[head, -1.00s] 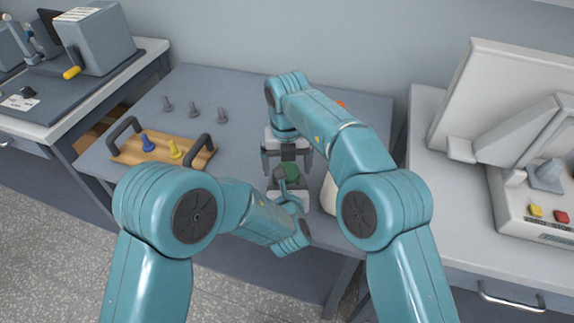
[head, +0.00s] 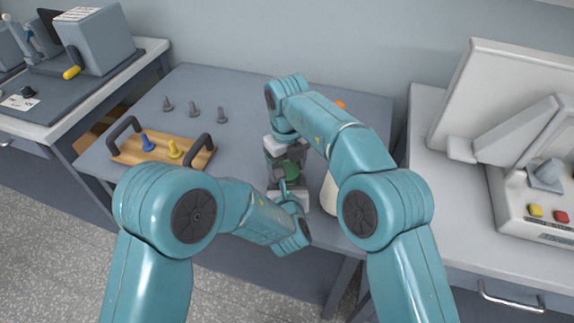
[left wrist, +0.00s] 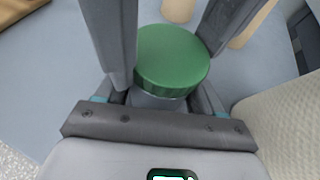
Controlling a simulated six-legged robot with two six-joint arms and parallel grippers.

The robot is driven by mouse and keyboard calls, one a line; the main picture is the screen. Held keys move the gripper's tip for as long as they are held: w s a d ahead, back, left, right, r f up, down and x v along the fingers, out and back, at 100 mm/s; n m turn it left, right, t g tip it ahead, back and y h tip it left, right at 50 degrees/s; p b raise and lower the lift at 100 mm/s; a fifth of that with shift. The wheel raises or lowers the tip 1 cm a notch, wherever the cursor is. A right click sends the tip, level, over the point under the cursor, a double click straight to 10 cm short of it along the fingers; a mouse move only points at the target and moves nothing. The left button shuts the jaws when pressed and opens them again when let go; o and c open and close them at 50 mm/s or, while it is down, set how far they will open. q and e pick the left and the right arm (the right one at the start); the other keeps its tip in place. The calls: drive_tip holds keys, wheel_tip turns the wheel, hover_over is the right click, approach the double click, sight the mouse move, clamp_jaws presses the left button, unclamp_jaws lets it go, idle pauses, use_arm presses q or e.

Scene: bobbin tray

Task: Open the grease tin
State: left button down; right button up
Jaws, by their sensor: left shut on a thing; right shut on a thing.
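The grease tin's green lid (head: 292,168) shows between my two grippers, near the table's front edge. In the left wrist view the round lid (left wrist: 172,55) sits level on the grey tin body (left wrist: 157,101). My right gripper (head: 287,160) reaches down from above, shut on the lid, one finger on each side. Its dark fingers also show in the left wrist view. My left gripper (head: 286,186) comes in low from the front, shut on the tin body under the lid. Most of the body is hidden by the grippers.
A wooden tray (head: 130,152) with dark handles holds a blue peg (head: 147,143) and a yellow peg (head: 175,150). Three grey bobbin-like pieces (head: 194,109) stand behind it. A cream object (head: 329,193) stands close right of the grippers. An orange thing (head: 340,104) shows behind my right arm.

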drive_tip(key=n, duration=0.4)
drive_tip(key=o, duration=1.2)
drive_tip(key=shift+c, duration=0.2)
drive_tip(key=shift+s+a, duration=0.1)
